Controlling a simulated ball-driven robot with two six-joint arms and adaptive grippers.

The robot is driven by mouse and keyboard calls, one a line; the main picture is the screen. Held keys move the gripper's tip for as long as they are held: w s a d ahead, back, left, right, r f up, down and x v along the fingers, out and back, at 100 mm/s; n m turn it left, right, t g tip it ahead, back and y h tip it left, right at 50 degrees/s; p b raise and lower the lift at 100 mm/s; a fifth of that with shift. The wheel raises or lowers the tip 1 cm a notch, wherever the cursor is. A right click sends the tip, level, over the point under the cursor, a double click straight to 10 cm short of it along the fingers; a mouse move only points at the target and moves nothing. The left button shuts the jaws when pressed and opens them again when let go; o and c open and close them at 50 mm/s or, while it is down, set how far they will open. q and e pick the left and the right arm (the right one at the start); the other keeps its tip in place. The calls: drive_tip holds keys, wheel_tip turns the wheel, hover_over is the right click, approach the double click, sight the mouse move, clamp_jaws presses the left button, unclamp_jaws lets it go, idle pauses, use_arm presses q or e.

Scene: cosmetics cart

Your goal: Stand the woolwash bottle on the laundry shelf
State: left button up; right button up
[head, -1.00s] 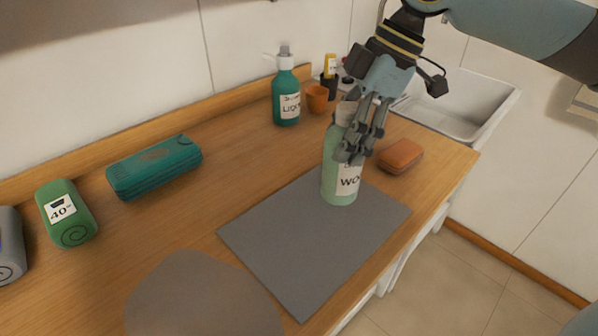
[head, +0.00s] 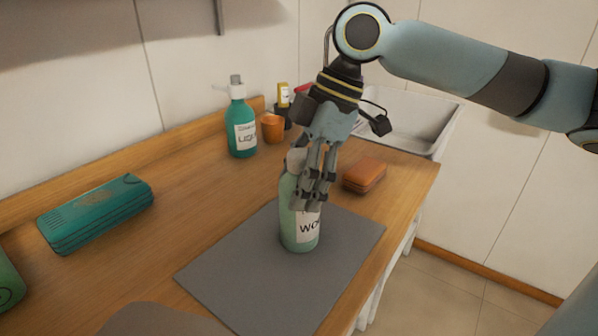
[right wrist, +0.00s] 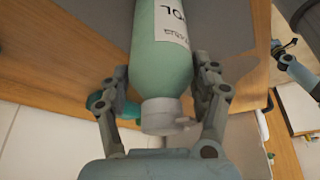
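The woolwash bottle (head: 289,213) is pale green with a white label and a light cap. It stands upright on the grey mat (head: 225,275). My right gripper (head: 311,203) comes down over its top, with the fingers along its upper part. In the right wrist view, the fingers (right wrist: 162,68) lie against both sides of the bottle (right wrist: 162,70), so it looks shut on it. My left gripper is out of the head view; a blue-grey, dark-jointed part at the right edge of the right wrist view may be it. I cannot clearly make out the laundry shelf.
A teal liquid bottle (head: 239,120) and an orange cup (head: 272,128) stand behind, near the wall. An orange soap-like block (head: 365,177) lies right of the bottle. A teal case (head: 95,213) lies left. A white sink (head: 415,120) is at the back right.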

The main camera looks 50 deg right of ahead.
drive_tip(key=o, duration=0.3)
drive_tip(key=shift+s+d+r+p, duration=0.15)
drive_tip(key=shift+d+r+p, duration=0.15)
drive_tip(key=shift+r, duration=0.35)
drive_tip(key=p+v, duration=0.3)
drive_tip(key=v, duration=0.2)
drive_tip(key=shift+r, duration=0.2)
use_arm(q)
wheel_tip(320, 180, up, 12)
drive_tip(key=p, duration=0.8)
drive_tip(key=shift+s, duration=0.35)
use_arm(e)
drive_tip(key=shift+v, duration=2.7)
